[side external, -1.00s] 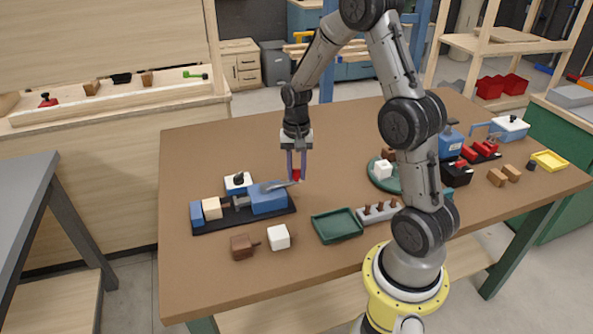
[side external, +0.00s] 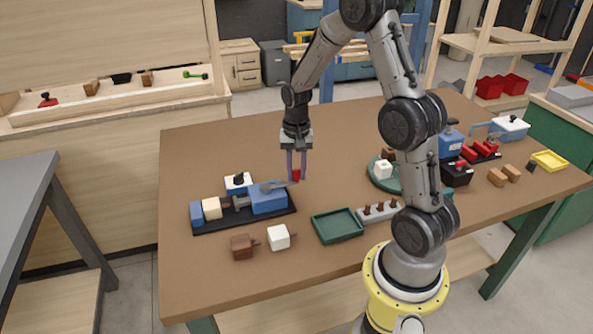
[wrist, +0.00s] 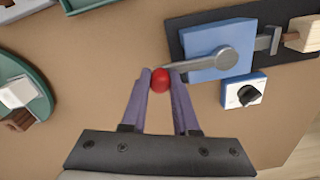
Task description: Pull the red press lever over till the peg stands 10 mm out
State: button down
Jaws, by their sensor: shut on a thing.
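My gripper (side external: 297,175) is shut on the red knob (side external: 296,174) of the press lever, and the knob also shows between the purple fingers in the wrist view (wrist: 160,80). The lever's grey arm (wrist: 195,63) runs from the knob to a round hub on the blue press block (side external: 268,199). The press stands on a black base plate (side external: 245,218). A grey ram (wrist: 268,40) faces a pale wooden block (side external: 211,208), which sits against a blue stop (side external: 196,213). A brown peg end shows between ram and block in the wrist view; how far it stands out is too small to tell.
A white-topped blue box with a black knob (side external: 238,183) stands behind the press. A brown block (side external: 242,246), a white block (side external: 279,237) and a green tray (side external: 337,226) lie in front. A grey rack of pegs (side external: 378,212) is to the right. The table's back left is clear.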

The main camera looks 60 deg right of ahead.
jog(key=shift+s+a, duration=0.1)
dwell(0.3)
jog(key=a+m, duration=0.1)
jog(key=s+a+m, duration=0.1)
jog(key=m, duration=0.1)
jog(key=shift+s+m, duration=0.2)
jog(key=shift+m, duration=0.1)
jog(key=a+m, duration=0.2)
jog(key=m, duration=0.1)
jog(key=shift+s+a, duration=0.35)
jog(key=shift+s, duration=0.05)
jog(key=a+m, duration=0.1)
jog(key=m, duration=0.1)
jog(key=a+m, duration=0.1)
jog(key=m, duration=0.1)
jog(key=shift+a, duration=0.3)
jog(key=shift+w+a+m, duration=0.2)
jog(key=shift+a+m, duration=0.35)
jog(key=shift+m, duration=0.2)
jog(key=shift+w+a+m, duration=0.15)
jog(key=shift+a+m, duration=0.4)
jog(key=shift+m, duration=0.2)
jog(key=shift+a, duration=0.1)
jog(key=c, duration=0.7)
grip_release()
